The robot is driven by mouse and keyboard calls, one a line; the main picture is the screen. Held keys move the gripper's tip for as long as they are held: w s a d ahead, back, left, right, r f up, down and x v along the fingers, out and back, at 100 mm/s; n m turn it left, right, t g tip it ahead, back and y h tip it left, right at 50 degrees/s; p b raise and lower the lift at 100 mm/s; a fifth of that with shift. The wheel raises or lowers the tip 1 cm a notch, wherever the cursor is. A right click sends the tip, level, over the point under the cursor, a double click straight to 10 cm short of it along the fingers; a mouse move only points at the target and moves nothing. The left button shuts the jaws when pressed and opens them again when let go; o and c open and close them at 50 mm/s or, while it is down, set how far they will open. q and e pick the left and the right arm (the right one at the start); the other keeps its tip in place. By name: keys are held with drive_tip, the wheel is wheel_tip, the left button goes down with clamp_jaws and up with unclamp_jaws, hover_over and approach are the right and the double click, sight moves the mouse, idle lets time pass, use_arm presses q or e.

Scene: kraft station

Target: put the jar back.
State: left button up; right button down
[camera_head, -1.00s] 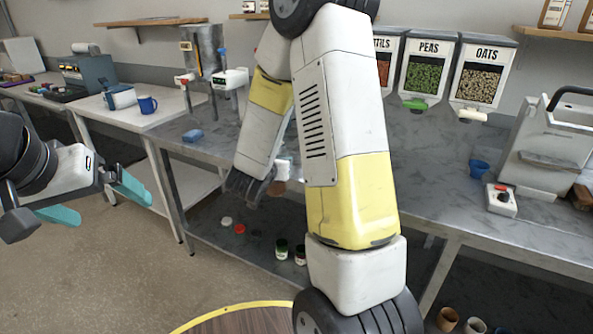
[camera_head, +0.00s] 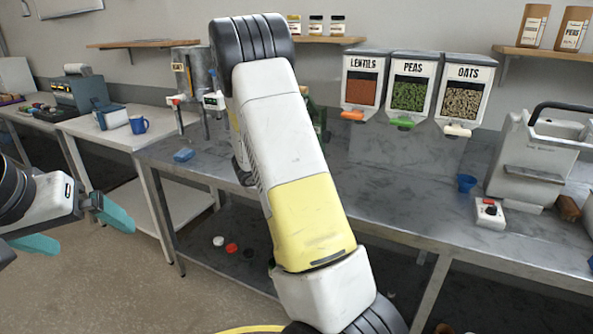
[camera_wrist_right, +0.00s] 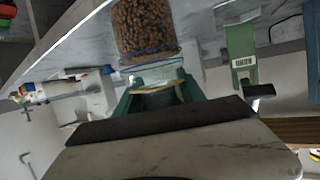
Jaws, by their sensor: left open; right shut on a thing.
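In the right wrist view, a clear jar (camera_wrist_right: 145,32) with brown grainy contents is held between the green fingers of my right gripper (camera_wrist_right: 158,95). The fingers close around its narrower end, and its other end is cut off by the picture's top edge. In the head view my right arm hides this gripper and the jar. My left gripper (camera_head: 78,228) is at the left edge over the floor, with its teal fingers apart and nothing between them.
A wall shelf (camera_head: 350,40) carries several small jars (camera_head: 315,25). Lentils (camera_head: 364,85), peas (camera_head: 411,92) and oats dispensers (camera_head: 462,98) hang right of it. The steel counter (camera_head: 400,190) has free room before a blue cup (camera_head: 466,183). Lids (camera_head: 231,247) lie on the lower shelf.

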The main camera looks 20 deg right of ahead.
drive_tip(key=shift+w+d+f, duration=0.7)
drive_tip(key=shift+w+d, duration=0.35)
drive_tip(key=shift+w, duration=0.2)
drive_tip(key=shift+w+d+f, duration=0.75)
drive_tip(key=shift+w+d, duration=0.25)
drive_tip(key=shift+w, duration=0.3)
drive_tip(key=shift+w+d+f, duration=0.7)
drive_tip(key=shift+w+d, duration=0.35)
drive_tip(key=shift+w, duration=0.2)
drive_tip(key=shift+f, duration=0.1)
drive_tip(key=c, duration=0.7)
unclamp_jaws()
